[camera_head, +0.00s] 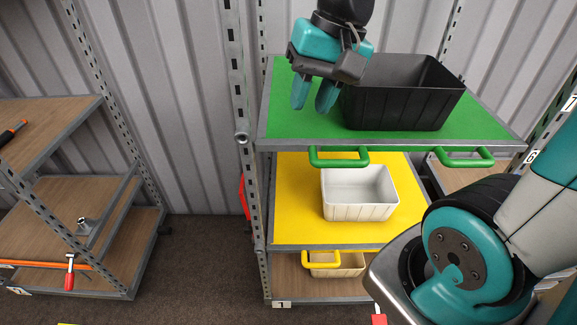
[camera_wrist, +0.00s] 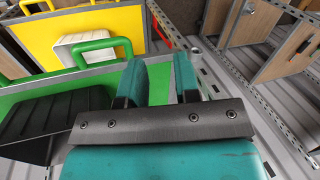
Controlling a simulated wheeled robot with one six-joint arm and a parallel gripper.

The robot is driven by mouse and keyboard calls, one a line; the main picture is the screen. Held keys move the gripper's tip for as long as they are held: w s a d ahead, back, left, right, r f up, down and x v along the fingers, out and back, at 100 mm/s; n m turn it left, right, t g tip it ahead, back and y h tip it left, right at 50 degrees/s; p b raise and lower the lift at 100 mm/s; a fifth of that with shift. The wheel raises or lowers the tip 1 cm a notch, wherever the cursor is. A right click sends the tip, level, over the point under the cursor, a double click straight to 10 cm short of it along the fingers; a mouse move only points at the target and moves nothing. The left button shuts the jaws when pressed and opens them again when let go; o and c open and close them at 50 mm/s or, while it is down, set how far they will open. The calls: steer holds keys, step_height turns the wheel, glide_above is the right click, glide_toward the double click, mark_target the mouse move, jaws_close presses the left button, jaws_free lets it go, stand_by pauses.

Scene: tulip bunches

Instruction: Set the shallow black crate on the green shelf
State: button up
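The black crate (camera_head: 405,108) sits upright on the green shelf (camera_head: 290,121), toward its middle and right, and looks empty. It also shows at the left of the wrist view (camera_wrist: 40,127), partly cut off by the frame. My gripper (camera_head: 314,96) is over the left part of the green shelf, beside the crate's left end, with its fingers pointing down. In the wrist view the two fingers (camera_wrist: 159,82) stand apart with green shelf surface between them. Nothing is held. The gripper hides part of the crate's left rim.
Green handles (camera_head: 340,157) stick out from the shelf's front edge. Below, a white bin (camera_head: 360,195) stands on a yellow shelf (camera_head: 297,205). A metal upright (camera_head: 243,110) rises at the shelf's left. Another wooden rack (camera_head: 60,125) stands at far left, with floor between.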

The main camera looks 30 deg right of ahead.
steer(key=s+a+f+n+g+y, duration=0.1)
steer(key=s+a+f+n, duration=0.2)
steer(key=s+a+n, duration=0.6)
steer(key=shift+s+a+n, duration=0.3)
steer(key=shift+a+n, duration=0.3)
steer(key=shift+n, duration=0.5)
step_height(320, 180, down, 2)
steer(key=shift+f+b, duration=0.15)
steer(key=shift+b, duration=1.05)
